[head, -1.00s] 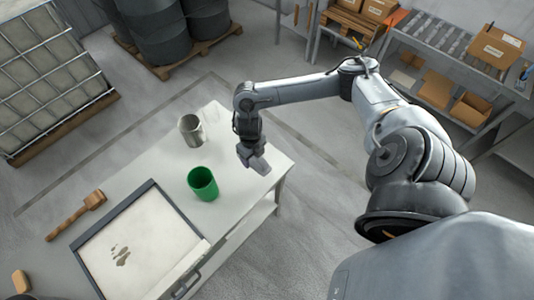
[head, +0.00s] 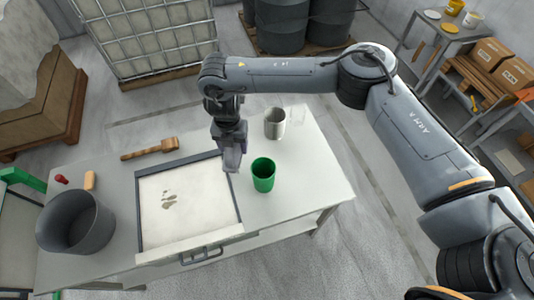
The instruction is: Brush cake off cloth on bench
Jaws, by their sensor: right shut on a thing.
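The cream cloth (head: 205,210) lies in a dark frame (head: 140,215) on the pale bench (head: 310,190). Small brown-grey patches of cake (head: 168,200) show on its left part. A wooden brush (head: 150,149) lies on the bench behind the frame, apart from any gripper. My right gripper (head: 231,160) points down above the frame's back right corner, left of the green cup. It is shut on a small grey thing whose shape is hard to make out against the fingers. My left gripper is not in view.
A green cup (head: 263,176) and a grey metal beaker (head: 275,124) stand right of the frame. A large grey tub (head: 75,225), a tan block (head: 90,181) and a small red object (head: 62,180) are at the left. The bench's right end is clear.

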